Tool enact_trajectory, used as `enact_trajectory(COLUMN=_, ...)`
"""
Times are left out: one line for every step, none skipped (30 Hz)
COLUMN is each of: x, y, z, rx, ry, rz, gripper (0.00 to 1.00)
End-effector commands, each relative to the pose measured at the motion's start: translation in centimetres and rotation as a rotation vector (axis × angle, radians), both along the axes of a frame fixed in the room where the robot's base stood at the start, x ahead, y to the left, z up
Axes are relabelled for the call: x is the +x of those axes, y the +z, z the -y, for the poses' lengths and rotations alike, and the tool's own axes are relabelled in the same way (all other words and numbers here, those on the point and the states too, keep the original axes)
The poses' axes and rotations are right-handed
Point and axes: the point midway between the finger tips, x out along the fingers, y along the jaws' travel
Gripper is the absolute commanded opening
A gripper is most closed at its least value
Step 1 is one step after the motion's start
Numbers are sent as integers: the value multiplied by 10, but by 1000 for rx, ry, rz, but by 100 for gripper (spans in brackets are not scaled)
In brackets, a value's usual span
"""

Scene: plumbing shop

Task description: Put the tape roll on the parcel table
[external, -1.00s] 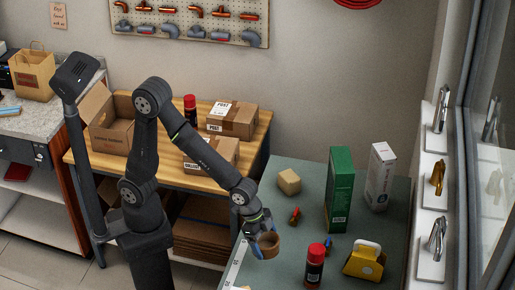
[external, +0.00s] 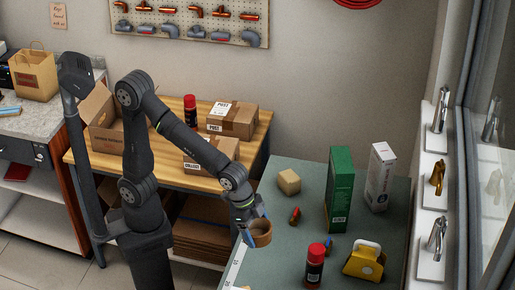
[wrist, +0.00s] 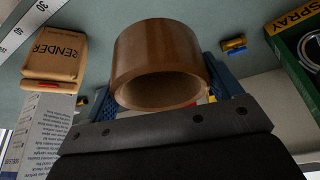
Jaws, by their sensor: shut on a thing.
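The tape roll (external: 262,236) is a brown ring of packing tape. It is held at the left edge of the green-grey bench in the external view. In the wrist view the tape roll (wrist: 160,52) fills the middle, its open side toward the camera. My gripper (external: 250,229) is shut on it, with blue fingers showing on both sides of the roll in the wrist view. The parcel table (external: 172,167) is the wooden-topped table behind my arm, left of the bench. It bears an open carton (external: 104,120), two taped parcels (external: 233,121) and a red-capped can (external: 190,106).
The bench (external: 290,245) holds a small tan block (external: 289,181), a green box (external: 340,185), a white box (external: 380,177), a red-capped can (external: 315,265) and a yellow object (external: 364,261). A ruler strip (external: 233,265) runs along its left edge. Bare wood shows at the parcel table's front.

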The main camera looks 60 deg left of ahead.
Motion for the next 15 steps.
enact_trajectory(x=11, y=0, z=-2, rx=0, ry=22, rz=0, gripper=58)
enact_trajectory(x=18, y=1, z=-4, rx=0, ry=35, rz=0, gripper=58)
enact_trajectory(x=26, y=2, z=-6, rx=-1, ry=52, rz=1, gripper=58)
enact_trajectory(x=34, y=2, z=-8, rx=-1, ry=68, rz=1, gripper=58)
enact_trajectory(x=42, y=2, z=-11, rx=-1, ry=82, rz=1, gripper=58)
enact_trajectory(x=53, y=3, z=-14, rx=-1, ry=106, rz=1, gripper=58)
enact_trajectory(x=63, y=4, z=-17, rx=-1, ry=125, rz=1, gripper=58)
enact_trajectory(x=73, y=4, z=-21, rx=-1, ry=145, rz=2, gripper=58)
enact_trajectory(x=87, y=5, z=-27, rx=0, ry=173, rz=1, gripper=58)
enact_trajectory(x=98, y=6, z=-32, rx=-2, ry=196, rz=1, gripper=58)
enact_trajectory(x=109, y=6, z=-37, rx=-1, ry=219, rz=2, gripper=58)
enact_trajectory(x=124, y=7, z=-45, rx=0, ry=250, rz=1, gripper=58)
enact_trajectory(x=136, y=8, z=-51, rx=-1, ry=275, rz=1, gripper=58)
enact_trajectory(x=147, y=8, z=-58, rx=-1, ry=299, rz=1, gripper=58)
enact_trajectory(x=162, y=9, z=-67, rx=-2, ry=330, rz=1, gripper=58)
